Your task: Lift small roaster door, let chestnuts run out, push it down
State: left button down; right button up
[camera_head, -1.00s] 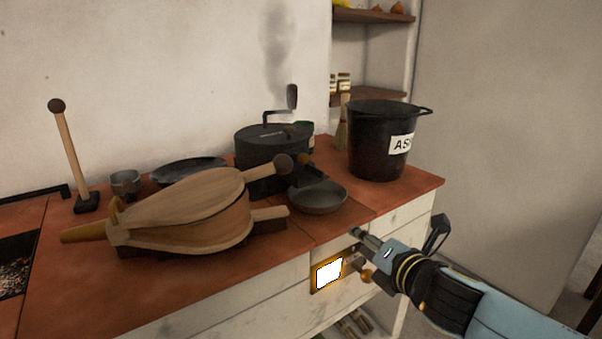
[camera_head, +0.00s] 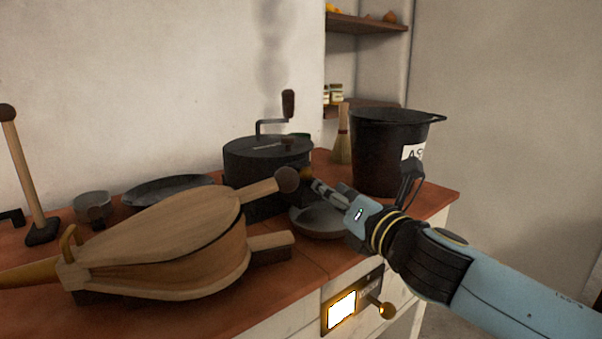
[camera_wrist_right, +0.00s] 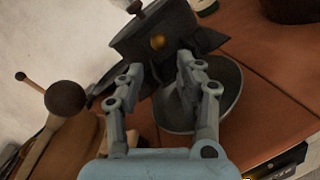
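The black roaster (camera_head: 250,165) stands on the red-brown counter, with a crank on top. A small brass knob (camera_wrist_right: 157,42) on its front side shows in the right wrist view; whether the small door is up or down I cannot tell. A dark round pan (camera_head: 312,226) sits in front of the roaster and also shows in the wrist view (camera_wrist_right: 222,98). My right gripper (camera_wrist_right: 160,72) is open and empty, its two fingers pointing at the knob, one either side, above the pan. In the head view it (camera_head: 320,186) comes in from the right. No chestnuts are visible in the pan. My left gripper is out of view.
Wooden bellows (camera_head: 165,250) lie left of the pan, their round handle end (camera_head: 287,180) close to the roaster. A black ash bucket (camera_head: 380,155) and a brush (camera_head: 343,145) stand right of the roaster. A lit panel (camera_head: 341,310) sits on the counter front.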

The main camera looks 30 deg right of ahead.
aim_at(308, 177)
jog(key=w, duration=0.6)
jog(key=w+d, duration=0.1)
jog(key=w, duration=0.2)
jog(key=shift+w, duration=0.4)
jog(key=shift+c, duration=0.2)
grip_shut()
